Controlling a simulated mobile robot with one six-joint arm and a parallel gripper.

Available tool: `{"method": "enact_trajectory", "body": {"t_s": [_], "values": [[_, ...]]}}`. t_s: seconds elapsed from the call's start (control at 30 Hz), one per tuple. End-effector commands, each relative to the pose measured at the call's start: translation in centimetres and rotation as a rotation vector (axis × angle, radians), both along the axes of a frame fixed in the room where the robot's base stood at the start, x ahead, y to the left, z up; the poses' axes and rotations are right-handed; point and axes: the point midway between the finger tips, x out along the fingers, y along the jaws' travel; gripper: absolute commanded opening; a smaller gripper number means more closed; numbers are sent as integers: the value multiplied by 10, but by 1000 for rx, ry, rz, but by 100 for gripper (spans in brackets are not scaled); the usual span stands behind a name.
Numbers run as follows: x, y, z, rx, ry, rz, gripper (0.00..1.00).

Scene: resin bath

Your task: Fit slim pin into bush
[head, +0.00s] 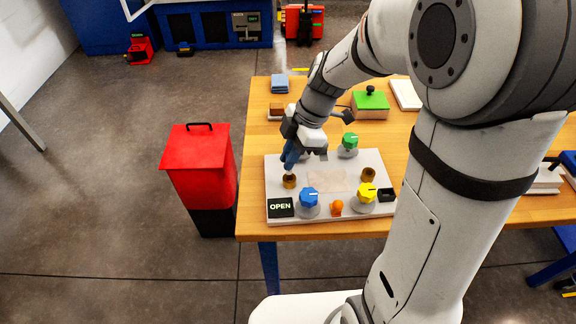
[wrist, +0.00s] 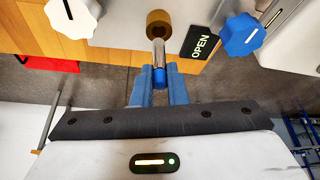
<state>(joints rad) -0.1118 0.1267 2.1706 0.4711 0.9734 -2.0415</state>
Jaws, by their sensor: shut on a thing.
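I cannot tell whether the tip is inside. In the head view a brass bush (head: 289,182) stands just below my fingers. A second brass bush (head: 368,175) stands on the right of the board.
The board (head: 325,165) carries a blue knob (head: 309,197), a yellow knob (head: 366,192), a green knob (head: 349,141), an orange knob (head: 337,207) and an OPEN sign (head: 280,207). A red bin (head: 200,165) stands left of the table. A green-topped block (head: 370,103) sits behind.

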Motion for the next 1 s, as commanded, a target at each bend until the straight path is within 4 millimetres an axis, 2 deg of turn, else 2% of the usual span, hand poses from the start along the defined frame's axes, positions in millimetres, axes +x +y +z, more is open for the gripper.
{"method": "enact_trajectory", "body": {"t_s": [0.17,0.33,0.73,0.77,1.0], "values": [[-1,0,-14,0,2,-1,0],[-1,0,-38,0,3,-2,0],[0,-1,-45,1,-2,-2,0],[0,-1,-44,1,-2,-3,14],[0,-1,-43,1,-2,-3,34]]}}
